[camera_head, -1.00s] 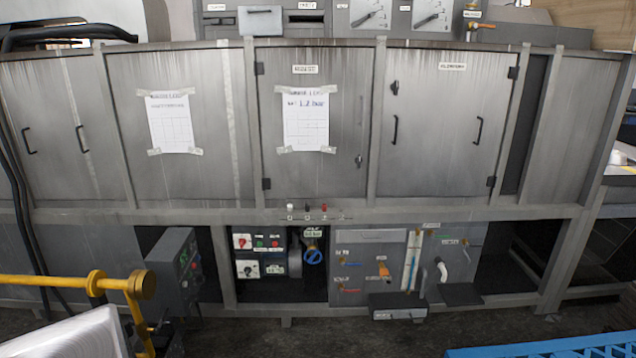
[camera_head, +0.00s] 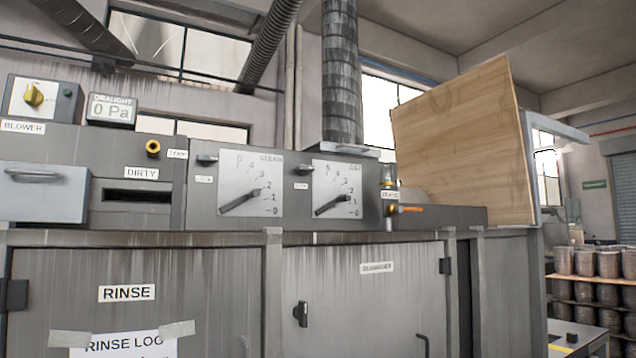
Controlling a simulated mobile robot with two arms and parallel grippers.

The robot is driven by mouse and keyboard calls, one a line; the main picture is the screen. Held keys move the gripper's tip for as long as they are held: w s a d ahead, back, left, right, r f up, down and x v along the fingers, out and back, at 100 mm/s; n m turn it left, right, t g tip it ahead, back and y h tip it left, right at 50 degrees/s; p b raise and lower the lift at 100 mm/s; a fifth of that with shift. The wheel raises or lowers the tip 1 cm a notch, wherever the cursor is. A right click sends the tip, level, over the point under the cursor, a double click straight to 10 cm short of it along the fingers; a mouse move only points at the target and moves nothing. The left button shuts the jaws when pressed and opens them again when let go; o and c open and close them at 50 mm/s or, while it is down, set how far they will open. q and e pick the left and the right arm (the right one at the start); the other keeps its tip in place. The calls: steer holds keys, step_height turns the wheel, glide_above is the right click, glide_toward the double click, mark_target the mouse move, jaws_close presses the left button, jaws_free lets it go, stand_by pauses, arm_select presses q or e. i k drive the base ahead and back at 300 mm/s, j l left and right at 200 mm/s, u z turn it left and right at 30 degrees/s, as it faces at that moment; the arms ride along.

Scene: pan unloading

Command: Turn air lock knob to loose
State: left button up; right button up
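No label that I can read says air lock, so I cannot tell which control is the air lock knob. A brass fitting with an orange handle (camera_head: 400,209) is at the right end of the upper panel; its small label is too blurred to read. A yellow knob (camera_head: 34,95) sits above the BLOWER label at the far left. A brass knob (camera_head: 153,148) is on the panel face above the DIRTY slot. Neither of my grippers is in view.
Two pointer dials (camera_head: 250,184) and (camera_head: 338,189) are on the upper panel. Below are grey cabinet doors, one marked RINSE (camera_head: 127,293). A wooden board (camera_head: 460,145) stands upright at the right. Shelves with several round containers (camera_head: 587,262) are at the far right.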

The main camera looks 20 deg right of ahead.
mark_target(303, 169)
steer(key=i+j+z, duration=0.2)
steer(key=i+z, duration=0.2)
steer(key=i+j+z, duration=0.85)
steer(key=i+j, duration=0.1)
